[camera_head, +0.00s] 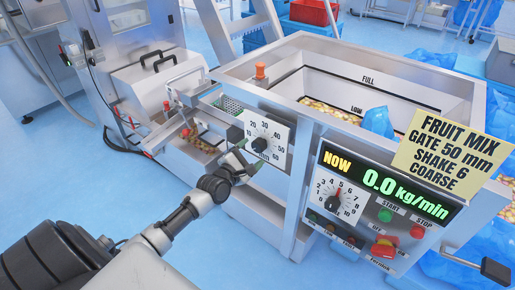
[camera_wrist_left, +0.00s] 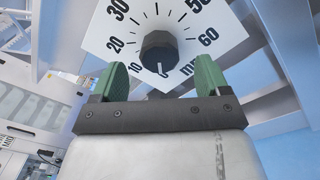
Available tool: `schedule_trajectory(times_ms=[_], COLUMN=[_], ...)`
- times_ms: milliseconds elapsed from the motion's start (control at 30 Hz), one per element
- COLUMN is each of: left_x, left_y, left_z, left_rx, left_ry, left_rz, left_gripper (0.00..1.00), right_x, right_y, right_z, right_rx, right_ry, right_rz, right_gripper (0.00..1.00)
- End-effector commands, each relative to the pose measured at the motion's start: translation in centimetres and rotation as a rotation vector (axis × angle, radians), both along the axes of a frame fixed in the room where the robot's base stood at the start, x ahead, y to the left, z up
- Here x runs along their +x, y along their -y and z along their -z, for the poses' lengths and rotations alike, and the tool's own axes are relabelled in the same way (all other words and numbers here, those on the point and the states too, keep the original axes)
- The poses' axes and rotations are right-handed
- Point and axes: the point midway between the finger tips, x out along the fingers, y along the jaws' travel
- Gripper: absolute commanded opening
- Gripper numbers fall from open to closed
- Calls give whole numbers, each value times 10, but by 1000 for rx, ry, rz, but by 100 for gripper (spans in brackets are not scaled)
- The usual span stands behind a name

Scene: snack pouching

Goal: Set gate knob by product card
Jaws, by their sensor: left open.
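The gate dial (camera_head: 272,131) is a white plate marked in mm on the machine's front. Its dark gate knob (camera_head: 259,144) also shows in the left wrist view (camera_wrist_left: 158,47), its white pointer mark directed down at the bottom, beside 10. The yellow product card (camera_head: 445,146) reads FRUIT MIX, GATE 50 mm, SHAKE 6, COARSE. My left gripper (camera_head: 246,164) is open in front of the dial. In the left wrist view its green fingertips (camera_wrist_left: 162,78) are apart, just below and either side of the knob, with nothing between them. My right gripper is not in view.
The control panel has a shake dial (camera_head: 339,197), a display (camera_head: 390,186) reading 0.0 kg/min, a green start button (camera_head: 385,215) and a red stop button (camera_head: 418,231). The hopper (camera_head: 255,84) stands above. A black-ended lever (camera_head: 494,270) sticks out at lower right.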

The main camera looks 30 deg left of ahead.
Motion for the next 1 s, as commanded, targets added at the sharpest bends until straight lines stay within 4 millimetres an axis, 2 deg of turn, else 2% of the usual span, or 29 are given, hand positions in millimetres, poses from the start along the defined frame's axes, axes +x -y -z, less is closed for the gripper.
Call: schedule_trajectory(times_ms=[100,233,633,933,1000], left_x=[21,34,40,40,40], left_y=[0,1,1,1,1], left_z=[0,1,1,1,1], left_rx=[1,1,2,2,2], left_ry=[1,0,-1,-1,-1], left_rz=[-1,0,0,0,0], left_gripper=[76,76,74,28,27], right_x=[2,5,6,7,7], right_y=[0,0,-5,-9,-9], right_z=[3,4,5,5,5], right_rx=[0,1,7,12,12], right_ry=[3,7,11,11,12], right_rz=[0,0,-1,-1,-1], right_gripper=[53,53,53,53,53])
